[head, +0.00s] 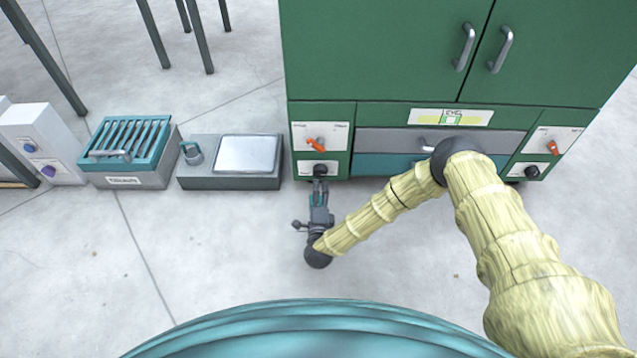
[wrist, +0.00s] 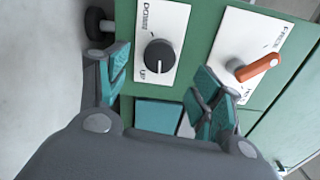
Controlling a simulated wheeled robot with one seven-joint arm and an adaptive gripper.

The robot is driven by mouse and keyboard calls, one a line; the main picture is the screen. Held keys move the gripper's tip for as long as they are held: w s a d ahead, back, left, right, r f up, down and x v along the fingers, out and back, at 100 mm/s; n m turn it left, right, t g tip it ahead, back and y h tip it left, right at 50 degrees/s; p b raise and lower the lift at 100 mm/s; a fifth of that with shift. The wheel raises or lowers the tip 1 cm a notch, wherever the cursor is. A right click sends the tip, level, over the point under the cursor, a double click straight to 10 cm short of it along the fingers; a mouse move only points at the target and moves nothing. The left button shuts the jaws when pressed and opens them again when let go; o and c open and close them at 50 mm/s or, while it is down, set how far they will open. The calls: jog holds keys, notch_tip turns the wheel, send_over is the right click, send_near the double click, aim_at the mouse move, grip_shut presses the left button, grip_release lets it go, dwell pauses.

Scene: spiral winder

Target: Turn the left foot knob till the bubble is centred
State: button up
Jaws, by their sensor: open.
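The left foot knob (head: 320,170) is a round black knob on a white plate, low on the left of the green cabinet. In the wrist view the knob (wrist: 159,57) shows a pale pointer line, and its plate reads DOWN and UP. My gripper (head: 319,187) is open and points at the knob. In the wrist view its fingertips (wrist: 160,85) stand on either side, with the knob between and just beyond them; I cannot tell whether they touch it. The level (head: 450,117) is a pale plate with a yellow-green vial; its bubble is too small to place exactly.
An orange switch (head: 316,143) sits just above the knob and shows close by in the wrist view (wrist: 257,69). A right knob (head: 531,171) and another orange switch (head: 552,147) are at the cabinet's right. A grey scale (head: 230,182) and a teal-slatted box (head: 128,180) stand left. Floor in front is clear.

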jog(key=shift+s, duration=2.35)
jog(key=s+d+f+n+g+y+p, duration=0.1)
jog(key=s+d+f+n+g+y, duration=0.1)
jog(key=s+n+g, duration=0.55)
jog(key=s+d+f+n+g+y, duration=0.2)
jog(key=s+n, duration=0.3)
jog(key=s, duration=0.5)
jog(key=s+d+r+n+g+h+p, duration=0.1)
jog(key=s+d+r+n+g+h, duration=0.2)
jog(key=s+d, duration=0.75)
jog(key=s+d+r+n+g+h, duration=0.1)
jog(key=s+d+r+n+g, duration=0.4)
jog(key=s+d, duration=0.5)
notch_tip(320, 180, up, 38)
jog(key=a+m+p, duration=0.1)
jog(key=p, duration=3.7)
jog(key=shift+s+a+f, duration=0.2)
jog(key=shift+s+a, duration=0.05)
jog(key=shift+s, duration=0.2)
